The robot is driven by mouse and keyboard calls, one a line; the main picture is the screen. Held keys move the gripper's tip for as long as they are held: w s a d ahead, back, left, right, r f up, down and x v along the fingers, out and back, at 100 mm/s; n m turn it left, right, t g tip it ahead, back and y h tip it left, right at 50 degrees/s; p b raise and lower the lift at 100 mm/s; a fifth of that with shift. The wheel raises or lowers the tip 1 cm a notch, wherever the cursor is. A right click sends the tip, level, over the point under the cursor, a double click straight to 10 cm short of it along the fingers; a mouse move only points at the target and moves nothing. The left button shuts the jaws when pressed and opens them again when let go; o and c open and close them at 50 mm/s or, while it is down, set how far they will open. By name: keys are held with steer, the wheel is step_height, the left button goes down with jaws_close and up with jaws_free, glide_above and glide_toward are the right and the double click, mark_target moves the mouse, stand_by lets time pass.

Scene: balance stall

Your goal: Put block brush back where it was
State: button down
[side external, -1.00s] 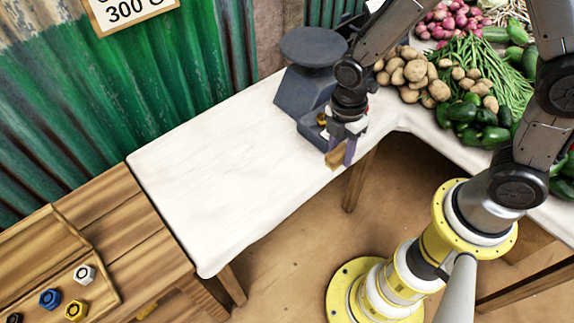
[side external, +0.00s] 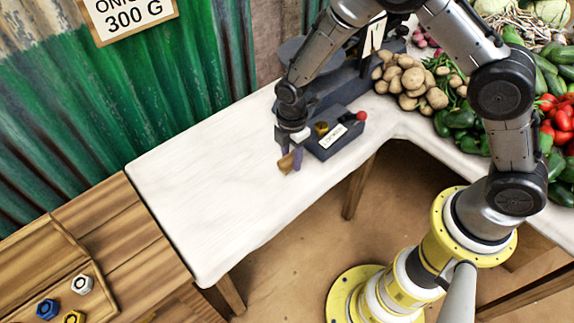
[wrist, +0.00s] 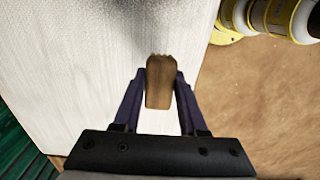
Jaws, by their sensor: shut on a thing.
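The block brush (side external: 287,163) is a small brown wooden piece. In the wrist view the brush (wrist: 159,84) sits upright in the picture between two purple fingers. My gripper (side external: 292,158) is shut on it, over the white-covered table (side external: 210,190) and just left of the scale's front in the side view. The gripper also shows in the wrist view (wrist: 160,98). I cannot tell whether the brush touches the cloth. Its bristles are not clearly seen.
The dark scale (side external: 325,150) with a brass piece and a red knob stands right of the gripper. Potatoes (side external: 410,80) and other vegetables lie further right. A wooden bench (side external: 125,225) with several coloured nuts is at the left. The white table's left part is clear.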

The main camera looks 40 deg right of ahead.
mark_target(287, 167)
steer(key=shift+w+a+f, duration=0.15)
steer(key=shift+w+f, duration=0.25)
steer(key=shift+f, duration=0.05)
steer(key=shift+w+f, duration=0.15)
steer(key=shift+f, duration=0.75)
steer(key=shift+w+f, duration=0.1)
steer(key=shift+f, duration=0.8)
steer(key=shift+f, duration=0.1)
steer(key=shift+c, duration=2.3)
jaws_free()
step_height(287, 167, up, 12)
steer(key=shift+r, duration=0.2)
